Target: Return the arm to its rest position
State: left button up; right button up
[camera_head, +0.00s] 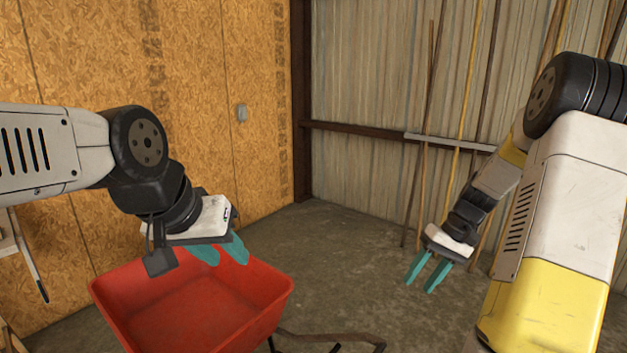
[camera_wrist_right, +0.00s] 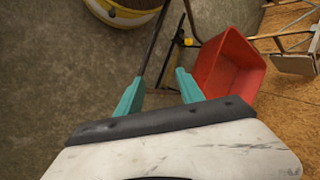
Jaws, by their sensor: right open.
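My left gripper (camera_head: 220,254) has teal fingers and hangs over the back of a red wheelbarrow tray (camera_head: 205,312) in the head view. Its two fingers stand apart with nothing seen between them. My right gripper (camera_head: 421,285) is on the right side of the head view, over bare floor, pointing down. Its teal fingers are parted and empty. In the right wrist view, the open right gripper (camera_wrist_right: 158,92) shows with the red tray (camera_wrist_right: 232,66) beyond and to the right of its fingers. The two do not appear to touch.
A wheelbarrow handle frame (camera_head: 335,338) extends right of the tray, low down. Long poles (camera_head: 455,130) lean against the corrugated metal wall (camera_head: 370,80). A chipboard wall (camera_head: 80,50) stands at the left. The concrete floor (camera_head: 345,255) between my grippers is clear.

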jog(key=s+a+r+t+h, duration=0.1)
jog(key=s+a+r+t, duration=0.2)
jog(key=s+a+r, duration=0.3)
jog(key=s+a+r+t+h, duration=0.2)
jog(key=s+a+r+t, duration=0.2)
jog(key=s+r, duration=0.6)
notch_tip(320, 180, up, 3)
jog(key=shift+s+a+r, duration=0.15)
jog(key=shift+s+a, duration=0.25)
jog(key=shift+a, duration=0.55)
pick_arm(q)
jog(key=shift+c, duration=0.3)
